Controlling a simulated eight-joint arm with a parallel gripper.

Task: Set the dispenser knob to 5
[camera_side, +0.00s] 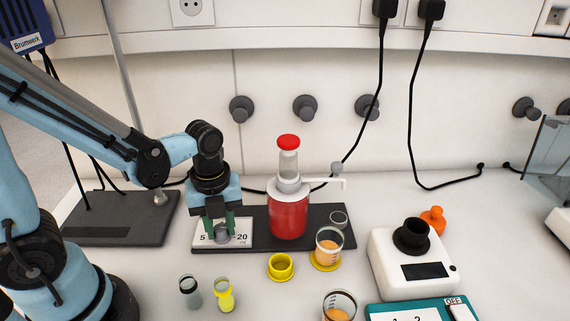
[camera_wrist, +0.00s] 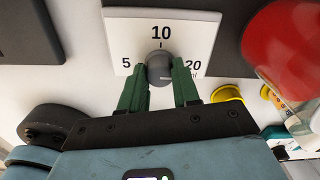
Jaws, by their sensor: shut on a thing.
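The dispenser knob (camera_wrist: 158,66) is a small grey round knob on a white dial plate (camera_wrist: 118,30). The plate is marked 5 on the left, 10 at the top and 20 on the right. I cannot tell which number the knob points to. My gripper (camera_wrist: 159,72) has its green fingers on either side of the knob, shut on it. In the side view, my gripper (camera_side: 220,230) points down over the dial plate (camera_side: 245,228), and the knob (camera_side: 222,237) shows between the fingertips. The dispenser (camera_side: 289,214), a red bottle with a red top and white spout, stands right of the plate.
A white device (camera_side: 412,270) with a black cup on top is at right. Black cords hang behind.

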